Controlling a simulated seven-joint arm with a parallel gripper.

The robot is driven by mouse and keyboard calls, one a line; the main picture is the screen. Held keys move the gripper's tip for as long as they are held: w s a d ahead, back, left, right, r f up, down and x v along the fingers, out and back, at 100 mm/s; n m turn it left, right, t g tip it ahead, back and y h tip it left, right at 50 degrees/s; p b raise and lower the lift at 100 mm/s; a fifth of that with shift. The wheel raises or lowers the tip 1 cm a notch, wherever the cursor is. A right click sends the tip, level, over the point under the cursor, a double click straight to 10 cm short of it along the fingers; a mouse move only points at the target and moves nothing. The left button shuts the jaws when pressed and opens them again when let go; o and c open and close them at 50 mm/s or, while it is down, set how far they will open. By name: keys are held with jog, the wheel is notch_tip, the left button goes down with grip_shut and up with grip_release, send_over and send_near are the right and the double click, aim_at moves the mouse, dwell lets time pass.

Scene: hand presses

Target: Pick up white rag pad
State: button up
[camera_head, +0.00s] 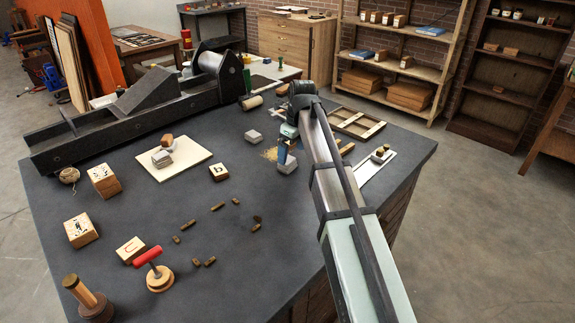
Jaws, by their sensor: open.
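A small pale grey-white pad (287,166) lies on the dark table; it looks most like the rag pad. My gripper (284,155) is directly above it, pointing down and open, with its fingertips at or just over the pad. I cannot tell whether they touch it, and my gripper hides part of its top. A similar pale pad (253,135) lies apart, behind and to the left. More pale pads (162,158) rest on a white board (172,165) farther left, with a brown-handled piece behind them.
A long dark press bed (130,120) with a roller fills the back left of the dark table (240,215). Lettered wood blocks (131,250), small brown type pieces and a red-handled tool (150,257) stand at the front left. A wooden frame (357,123) lies right of my gripper.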

aim_at(288, 160)
jog(key=shift+w+a+f, duration=0.15)
jog(key=shift+a+f, duration=0.1)
jog(key=shift+f, duration=0.45)
jog(key=shift+w+a+f, duration=0.2)
jog(key=shift+f, duration=0.45)
jog(key=shift+w+a+f, duration=0.15)
jog(key=shift+a+f, duration=0.1)
jog(key=shift+f, duration=0.45)
jog(key=shift+w+f, duration=0.1)
jog(key=shift+f, duration=0.45)
jog(key=shift+c, duration=0.4)
jog(key=c, duration=1)
jog(key=shift+o, duration=0.2)
